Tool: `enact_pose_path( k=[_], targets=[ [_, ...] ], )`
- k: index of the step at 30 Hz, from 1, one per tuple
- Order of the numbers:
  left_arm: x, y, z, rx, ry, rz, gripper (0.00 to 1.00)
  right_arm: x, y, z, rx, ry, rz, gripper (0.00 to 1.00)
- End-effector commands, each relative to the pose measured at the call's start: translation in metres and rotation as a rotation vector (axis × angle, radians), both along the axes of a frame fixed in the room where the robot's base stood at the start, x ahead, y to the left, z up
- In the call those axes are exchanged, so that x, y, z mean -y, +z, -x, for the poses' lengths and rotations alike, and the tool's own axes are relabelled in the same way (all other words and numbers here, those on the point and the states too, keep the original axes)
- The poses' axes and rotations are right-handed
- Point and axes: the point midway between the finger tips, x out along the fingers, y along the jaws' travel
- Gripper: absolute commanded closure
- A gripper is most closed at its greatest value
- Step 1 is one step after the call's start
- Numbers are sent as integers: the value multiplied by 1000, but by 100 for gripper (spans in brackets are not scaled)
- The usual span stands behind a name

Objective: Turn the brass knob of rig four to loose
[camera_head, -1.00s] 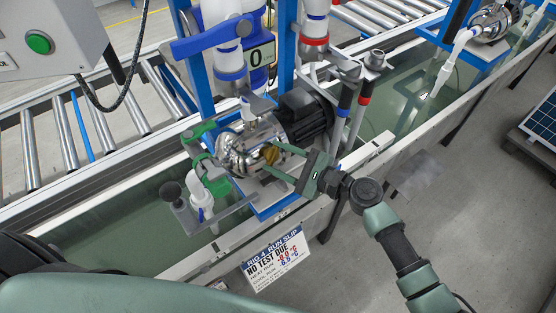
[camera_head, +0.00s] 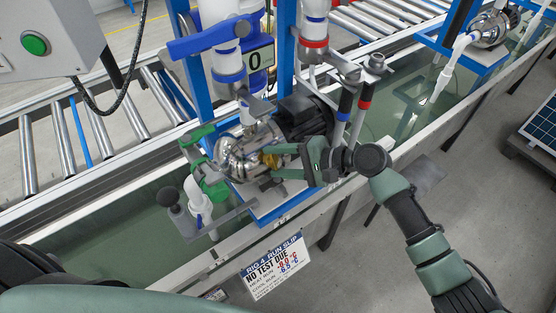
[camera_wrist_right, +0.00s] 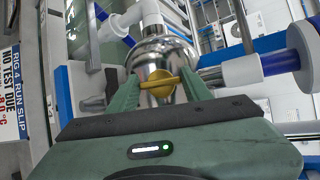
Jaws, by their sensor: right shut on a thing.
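The brass knob (camera_head: 271,159) sits on the front of the shiny steel pump (camera_head: 236,157) of rig four. It also shows in the right wrist view (camera_wrist_right: 158,84), with its bar lying nearly level across the picture. My right gripper (camera_head: 275,160) is shut on the knob, one finger on each side of it. The fingers partly hide the knob in the head view. A slip (camera_head: 273,266) on the trough front reads "RIG 4 RUN SLIP". My left gripper is not in view; a green arm part of mine crosses the bottom left of the head view.
A blue-handled valve (camera_head: 212,38) and white pipes stand above the pump. Green clamps (camera_head: 205,170) and a grey-capped fitting (camera_head: 171,200) are to its left. Black and red handles (camera_head: 363,95) stand close right. A water trough (camera_head: 110,240) runs below; open floor lies at the right.

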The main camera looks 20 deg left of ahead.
Motion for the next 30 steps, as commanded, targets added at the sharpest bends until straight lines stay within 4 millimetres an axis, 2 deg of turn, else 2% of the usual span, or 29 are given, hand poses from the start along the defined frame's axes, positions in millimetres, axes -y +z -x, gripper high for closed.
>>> enact_pose_path(
  k=[19,20,21,22,30],
  targets=[
    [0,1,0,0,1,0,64,0,-1,1,32,27,28,91],
    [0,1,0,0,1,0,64,0,-1,1,31,26,28,43],
    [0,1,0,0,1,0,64,0,-1,1,31,26,28,31],
    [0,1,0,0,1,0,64,0,-1,1,31,25,27,29],
    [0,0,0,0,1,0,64,0,0,0,31,24,25,29]
  ],
)
